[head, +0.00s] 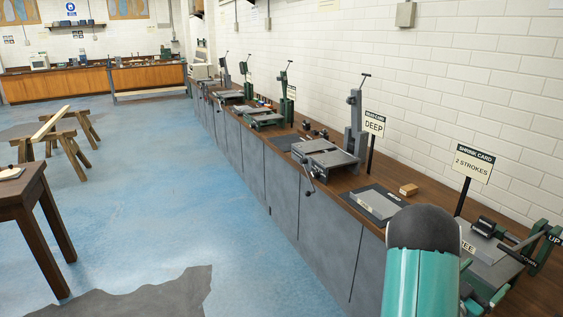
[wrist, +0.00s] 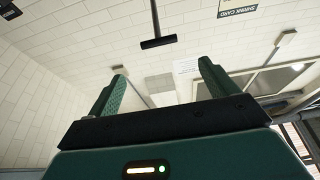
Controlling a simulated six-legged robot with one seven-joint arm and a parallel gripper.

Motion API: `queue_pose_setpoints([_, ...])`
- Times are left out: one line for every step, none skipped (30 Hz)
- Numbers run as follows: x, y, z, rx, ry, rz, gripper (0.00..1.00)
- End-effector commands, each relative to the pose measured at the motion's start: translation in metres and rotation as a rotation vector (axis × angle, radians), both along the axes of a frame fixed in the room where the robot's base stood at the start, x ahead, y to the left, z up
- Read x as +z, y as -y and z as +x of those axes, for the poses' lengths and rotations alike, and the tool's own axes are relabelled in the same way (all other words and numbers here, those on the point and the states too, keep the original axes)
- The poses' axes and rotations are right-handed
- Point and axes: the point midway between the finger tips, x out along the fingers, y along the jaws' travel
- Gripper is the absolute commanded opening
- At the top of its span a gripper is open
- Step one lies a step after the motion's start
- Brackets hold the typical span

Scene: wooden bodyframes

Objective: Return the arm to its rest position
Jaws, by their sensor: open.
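My gripper (wrist: 165,85) shows in the wrist view with its two green fingers wide apart and nothing between them. The wrist view faces up along a white brick wall, so the gripper points towards the wall and ceiling. In the head view my teal arm with its dark rounded joint (head: 424,228) stands at the lower right, in front of the bench. It hides part of the bench top and of a machine there. I cannot make out the gripper's fingers in the head view.
A long bench (head: 344,185) with metalworking machines runs along the right wall. A "2 strokes" sign (head: 471,167) and a "deep" sign (head: 374,125) stand on it. A T-shaped bar (wrist: 158,42) is beyond the fingers.

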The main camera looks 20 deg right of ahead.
Motion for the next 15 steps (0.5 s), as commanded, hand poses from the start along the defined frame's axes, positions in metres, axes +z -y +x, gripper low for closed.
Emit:
queue_pose_setpoints([0.001,-0.001,0.002,0.005,0.003,0.006,0.85])
queue_pose_setpoints([0.002,-0.001,0.004,0.009,0.005,0.013,0.85])
queue_pose_setpoints([0.004,-0.003,0.008,0.020,0.011,0.029,0.85])
queue_pose_setpoints([0.006,-0.004,0.013,0.031,0.017,0.049,0.85])
queue_pose_setpoints([0.008,-0.007,0.019,0.047,0.023,0.071,0.85])
queue_pose_setpoints([0.012,-0.011,0.029,0.075,0.031,0.110,0.85])
queue_pose_setpoints([0.015,-0.015,0.038,0.098,0.038,0.143,0.85])
queue_pose_setpoints([0.018,-0.021,0.047,0.125,0.043,0.181,0.85])
queue_pose_setpoints([0.023,-0.030,0.061,0.166,0.047,0.235,0.85])
queue_pose_setpoints([0.027,-0.038,0.071,0.198,0.049,0.275,0.85])
queue_pose_setpoints([0.030,-0.046,0.082,0.232,0.049,0.316,0.85])
queue_pose_setpoints([0.035,-0.060,0.095,0.278,0.046,0.368,0.85])
queue_pose_setpoints([0.039,-0.070,0.104,0.312,0.040,0.407,0.85])
queue_pose_setpoints([0.043,-0.081,0.113,0.347,0.035,0.444,0.85])
queue_pose_setpoints([0.048,-0.097,0.124,0.394,0.023,0.492,0.85])
